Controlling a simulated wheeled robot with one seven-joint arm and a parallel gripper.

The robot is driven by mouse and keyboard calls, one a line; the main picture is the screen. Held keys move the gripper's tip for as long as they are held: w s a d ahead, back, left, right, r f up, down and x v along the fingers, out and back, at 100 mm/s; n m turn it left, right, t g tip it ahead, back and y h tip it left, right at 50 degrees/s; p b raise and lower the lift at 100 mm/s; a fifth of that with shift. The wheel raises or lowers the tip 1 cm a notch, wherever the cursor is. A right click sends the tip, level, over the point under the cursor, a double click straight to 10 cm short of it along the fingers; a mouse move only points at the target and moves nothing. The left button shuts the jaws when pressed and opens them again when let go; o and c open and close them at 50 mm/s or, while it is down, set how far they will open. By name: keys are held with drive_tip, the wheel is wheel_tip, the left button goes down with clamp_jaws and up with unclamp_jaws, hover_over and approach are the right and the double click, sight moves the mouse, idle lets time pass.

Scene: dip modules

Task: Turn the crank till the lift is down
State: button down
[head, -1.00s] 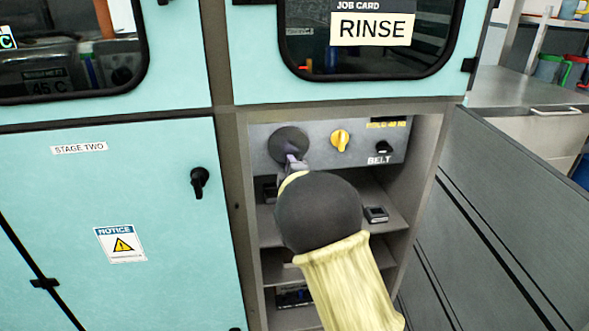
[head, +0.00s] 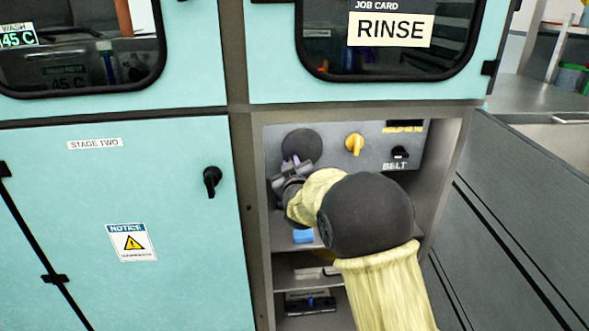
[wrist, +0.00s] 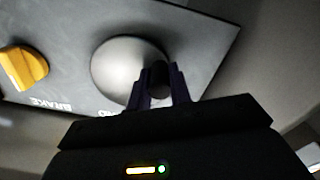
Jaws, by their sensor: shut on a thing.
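The crank has a round dark grey disc (head: 301,143) on the control panel inside the open bay. The wrist view shows the disc (wrist: 122,68) close up, with a dark handle (wrist: 158,78) at its edge. My gripper (head: 294,172) is at the disc's lower left edge in the head view. In the wrist view my gripper (wrist: 160,90) is shut on the handle, one finger on each side. The fingers and hand hide part of the handle. I cannot make out the lift in these frames.
A yellow knob (head: 354,144) and a black BELT switch (head: 400,153) sit right of the disc. Shelves below hold a blue item (head: 303,236) and a dark device (head: 308,303). The bay's door (head: 520,215) stands open at right. A RINSE card (head: 390,29) hangs above.

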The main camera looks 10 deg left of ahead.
drive_tip(key=shift+a+r+m, duration=0.2)
drive_tip(key=shift+m, duration=0.6)
drive_tip(key=c, duration=1.3)
unclamp_jaws()
drive_tip(key=shift+s, duration=0.15)
drive_tip(key=shift+s+d+r, duration=0.1)
drive_tip(key=shift+s+d, duration=0.15)
drive_tip(key=shift+s, duration=0.25)
drive_tip(key=p+v, duration=0.1)
drive_tip(key=v, duration=1.5)
